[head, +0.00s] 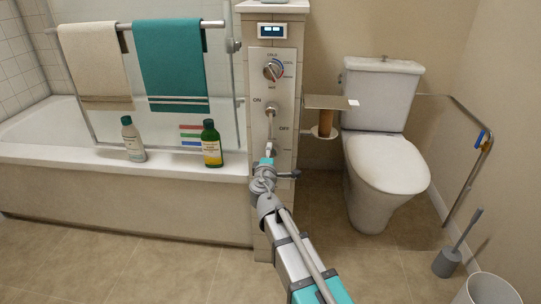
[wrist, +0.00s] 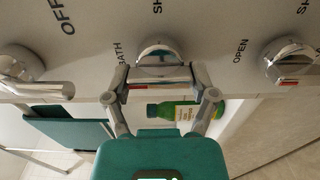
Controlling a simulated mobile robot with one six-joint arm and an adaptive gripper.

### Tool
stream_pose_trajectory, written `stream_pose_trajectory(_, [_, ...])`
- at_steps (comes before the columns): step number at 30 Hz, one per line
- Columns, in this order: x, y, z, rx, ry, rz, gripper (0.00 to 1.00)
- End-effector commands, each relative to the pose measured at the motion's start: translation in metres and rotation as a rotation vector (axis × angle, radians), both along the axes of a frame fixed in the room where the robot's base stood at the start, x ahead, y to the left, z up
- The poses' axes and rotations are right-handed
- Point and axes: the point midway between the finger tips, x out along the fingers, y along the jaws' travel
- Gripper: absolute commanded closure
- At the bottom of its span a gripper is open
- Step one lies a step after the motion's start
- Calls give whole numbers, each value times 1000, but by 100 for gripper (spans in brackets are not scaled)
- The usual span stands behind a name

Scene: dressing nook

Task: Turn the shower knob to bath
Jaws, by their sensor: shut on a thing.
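The shower knob (wrist: 158,50) is a chrome knob with a bar handle at the centre of the wrist view. A red mark shows on the left half of the bar. My gripper (wrist: 160,78) is shut on the knob, one finger at each end of the bar. In the head view my gripper (head: 266,160) is at the lower part of the control panel (head: 257,90) and hides the knob there.
A chrome lever (wrist: 20,65) by "OFF" and another knob (wrist: 285,62) by "OPEN" flank the held knob closely. A temperature dial (head: 272,70) is higher up. A green bottle (head: 211,146) and a pale bottle (head: 132,141) stand on the tub rim. A toilet (head: 385,160) is to the right.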

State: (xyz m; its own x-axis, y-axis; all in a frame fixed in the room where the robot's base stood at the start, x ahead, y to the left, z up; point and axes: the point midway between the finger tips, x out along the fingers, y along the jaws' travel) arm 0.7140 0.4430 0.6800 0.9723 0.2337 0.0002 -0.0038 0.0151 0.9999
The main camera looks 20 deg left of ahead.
Motion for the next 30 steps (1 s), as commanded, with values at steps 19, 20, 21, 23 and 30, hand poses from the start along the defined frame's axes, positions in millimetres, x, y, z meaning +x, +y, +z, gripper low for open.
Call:
stream_pose_trajectory(19, [0, 0, 0, 0, 0, 0, 0])
stream_pose_trajectory(20, [-1, 0, 0, 0, 0, 1, 0])
stream_pose_trajectory(21, [-1, 0, 0, 0, 0, 1, 0])
stream_pose_trajectory(23, [-3, -1, 0, 0, 0, 1, 0])
stream_pose_trajectory(30, [-23, -6, 0, 0, 0, 1, 0])
